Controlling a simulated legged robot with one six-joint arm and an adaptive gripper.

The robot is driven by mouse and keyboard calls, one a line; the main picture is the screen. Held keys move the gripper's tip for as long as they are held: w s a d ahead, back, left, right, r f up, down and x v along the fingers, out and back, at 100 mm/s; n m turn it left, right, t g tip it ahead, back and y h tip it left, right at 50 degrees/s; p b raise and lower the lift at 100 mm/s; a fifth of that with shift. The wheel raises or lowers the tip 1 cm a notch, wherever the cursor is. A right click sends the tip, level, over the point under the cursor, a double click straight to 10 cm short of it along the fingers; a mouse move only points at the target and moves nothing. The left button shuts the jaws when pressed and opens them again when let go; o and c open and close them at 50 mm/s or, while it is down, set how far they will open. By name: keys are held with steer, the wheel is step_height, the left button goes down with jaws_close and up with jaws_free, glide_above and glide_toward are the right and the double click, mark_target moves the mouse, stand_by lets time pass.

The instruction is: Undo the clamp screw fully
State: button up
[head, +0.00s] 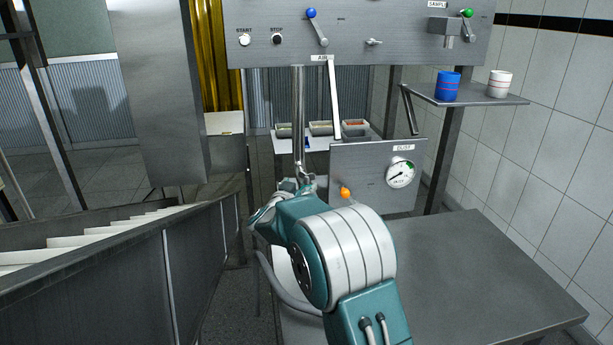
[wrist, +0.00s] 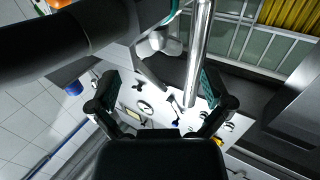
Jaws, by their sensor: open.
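A small winged metal screw (head: 373,42), which looks like the clamp screw, sits on the grey upper panel (head: 345,50) in the head view. It is between a lever with a blue knob (head: 311,13) and a bracket under the SAMPLE label. My gripper is mostly hidden behind my arm in the head view, below that panel. In the wrist view my gripper (wrist: 160,88) is open, its two dark fingers spread with nothing between them. A pale panel with small dark fittings (wrist: 145,107) shows beyond the fingers. I cannot tell which fitting is the screw there.
A bright steel post (head: 298,120) stands close to my wrist; it also shows in the wrist view (wrist: 200,50). A gauge panel (head: 372,150) with an orange knob (head: 345,192) is below. A shelf (head: 490,97) holds blue and white cups. The right tabletop (head: 480,270) is clear.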

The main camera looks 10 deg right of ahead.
mark_target(306, 176)
steer(key=x, duration=0.5)
steer(key=shift+w, duration=0.15)
steer(key=c, duration=1)
